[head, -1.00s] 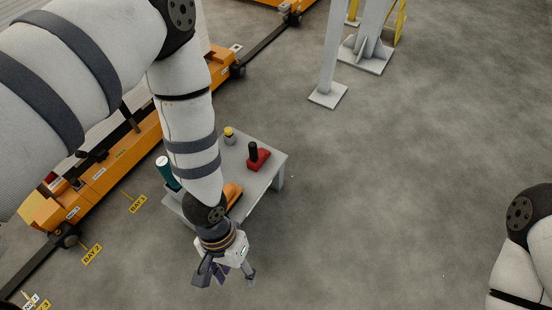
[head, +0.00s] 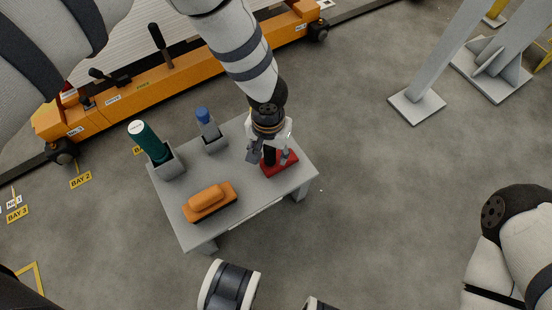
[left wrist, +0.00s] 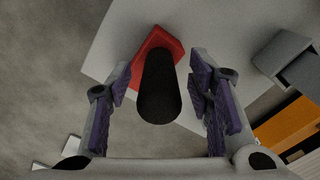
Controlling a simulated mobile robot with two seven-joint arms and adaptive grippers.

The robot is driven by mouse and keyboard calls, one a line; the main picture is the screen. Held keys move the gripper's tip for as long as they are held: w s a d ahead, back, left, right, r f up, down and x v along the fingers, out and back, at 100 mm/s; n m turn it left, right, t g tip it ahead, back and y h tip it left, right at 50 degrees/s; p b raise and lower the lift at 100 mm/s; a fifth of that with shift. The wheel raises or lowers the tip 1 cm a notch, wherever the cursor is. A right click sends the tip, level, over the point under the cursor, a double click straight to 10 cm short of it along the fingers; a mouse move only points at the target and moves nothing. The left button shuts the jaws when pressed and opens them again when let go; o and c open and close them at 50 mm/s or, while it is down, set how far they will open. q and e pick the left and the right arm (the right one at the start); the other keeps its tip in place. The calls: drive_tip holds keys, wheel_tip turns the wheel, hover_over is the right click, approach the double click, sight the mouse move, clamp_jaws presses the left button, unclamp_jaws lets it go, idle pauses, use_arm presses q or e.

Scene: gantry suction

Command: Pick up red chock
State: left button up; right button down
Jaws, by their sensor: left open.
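The red chock (head: 291,161) sits at the right end of the grey table, its base flat on the top. Its black upright handle (left wrist: 158,95) rises toward the camera in the left wrist view, with the red base (left wrist: 160,42) beyond it. My left gripper (head: 269,157) points down over the chock and partly hides it. It is open, with one purple-padded finger on each side of the handle. Gaps show between handle and pads in the left wrist view. My right gripper is not in view.
On the grey table (head: 255,188) are an orange block-shaped tool (head: 209,201), a teal cylinder (head: 148,142) in a grey holder and a blue-topped item (head: 206,120) in another holder. An orange gantry beam (head: 110,105) runs behind. Floor to the right is clear up to a grey post (head: 418,104).

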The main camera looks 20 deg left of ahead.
use_arm(q)
drive_tip(key=shift+f, duration=0.2)
drive_tip(key=shift+c, duration=0.2)
clamp_jaws()
drive_tip(key=shift+r, duration=0.1)
